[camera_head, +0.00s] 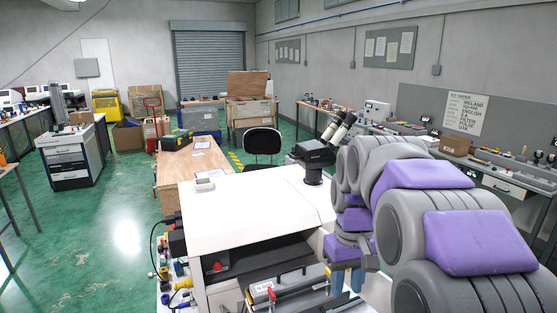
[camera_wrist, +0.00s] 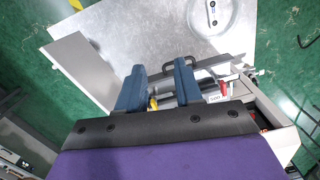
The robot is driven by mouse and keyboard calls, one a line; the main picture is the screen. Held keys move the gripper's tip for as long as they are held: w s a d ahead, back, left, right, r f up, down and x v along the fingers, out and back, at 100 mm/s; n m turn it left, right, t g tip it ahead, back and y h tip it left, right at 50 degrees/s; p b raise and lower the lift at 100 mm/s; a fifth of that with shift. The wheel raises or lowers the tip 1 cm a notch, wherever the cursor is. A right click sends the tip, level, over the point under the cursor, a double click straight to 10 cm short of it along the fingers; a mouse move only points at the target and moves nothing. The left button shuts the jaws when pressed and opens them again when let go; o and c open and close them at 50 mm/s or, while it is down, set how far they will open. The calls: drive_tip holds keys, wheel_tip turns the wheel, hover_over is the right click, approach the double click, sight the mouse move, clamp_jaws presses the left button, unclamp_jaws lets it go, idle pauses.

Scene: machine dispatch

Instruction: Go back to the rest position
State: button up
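My gripper (camera_head: 346,278) shows in the head view at the end of my grey and purple arm, over the front of the white-topped machine (camera_head: 250,210). In the wrist view, the two blue fingers of my gripper (camera_wrist: 158,84) stand apart with nothing held between them. Past the fingers lie the machine's pale metal top (camera_wrist: 150,40) and a dark bar handle. My arm covers the right part of the machine in the head view.
A microscope (camera_head: 318,150) stands at the machine's far right edge. A wooden table (camera_head: 185,165) and a black chair (camera_head: 262,143) are behind. A long cluttered bench (camera_head: 490,170) runs along the right wall. The green floor (camera_head: 110,215) at left is open.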

drive_tip(key=s+f+m+b, duration=0.1)
drive_tip(key=s+f+b, duration=0.1)
drive_tip(key=s+f, duration=0.4)
drive_tip(key=s+f+m+b, duration=0.1)
drive_tip(key=s+f+b, duration=0.2)
drive_tip(key=s+f, duration=0.4)
drive_tip(key=s+f+g+b, duration=0.1)
drive_tip(key=s+f+b, duration=0.2)
drive_tip(key=s+f, duration=0.4)
drive_tip(key=s, duration=0.9)
drive_tip(key=shift+m, duration=0.4)
